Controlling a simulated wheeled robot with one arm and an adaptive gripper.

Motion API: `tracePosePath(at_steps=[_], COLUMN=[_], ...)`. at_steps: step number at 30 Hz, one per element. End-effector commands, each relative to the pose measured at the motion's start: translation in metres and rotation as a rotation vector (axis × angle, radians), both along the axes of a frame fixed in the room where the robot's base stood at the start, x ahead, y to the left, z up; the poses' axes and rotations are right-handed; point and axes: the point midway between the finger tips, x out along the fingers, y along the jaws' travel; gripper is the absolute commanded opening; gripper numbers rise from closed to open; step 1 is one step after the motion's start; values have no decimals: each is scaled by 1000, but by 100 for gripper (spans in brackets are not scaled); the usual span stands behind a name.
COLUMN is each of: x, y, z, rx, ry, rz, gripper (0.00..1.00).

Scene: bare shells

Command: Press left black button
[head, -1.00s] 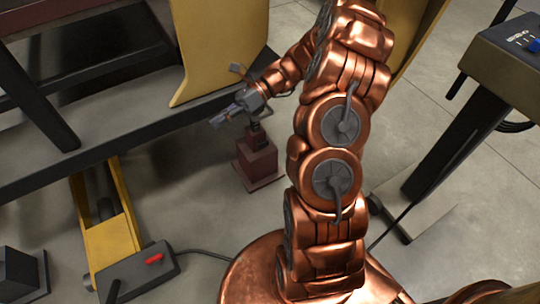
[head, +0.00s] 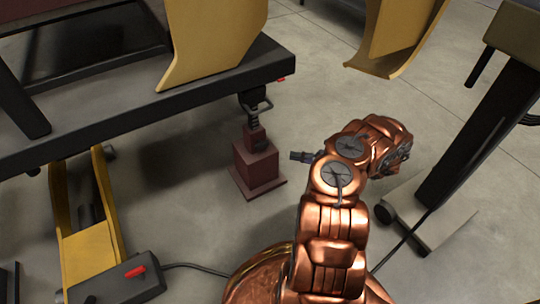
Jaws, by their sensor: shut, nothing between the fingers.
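No left black button can be clearly told in the head view. A dark control box (head: 115,283) lies on the floor at the lower left, with a red switch (head: 135,272) on top. A dark part beside it is cut by the bottom edge, and I cannot tell what it is. My gripper (head: 301,156) shows only as a small grey tip poking out left of my copper arm; the rest is hidden behind the arm. It is shut and empty, apart from the control box and to its upper right.
A dark red jack stand (head: 257,165) stands just left of my gripper, under a black beam (head: 150,110). A yellow frame (head: 88,240) stands at the left. A dark post on a foot (head: 435,215) stands at the right. Grey floor (head: 350,90) is open behind my arm.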

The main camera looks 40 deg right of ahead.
Motion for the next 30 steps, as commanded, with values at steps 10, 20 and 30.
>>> tracePosePath(at_steps=[10,20,30], x=[-13,-8,30], y=[-15,-11,23], z=[-26,-26,-28], rx=[44,43,43], ry=[44,41,41], rz=[-51,-48,-45], gripper=[0,0,0])
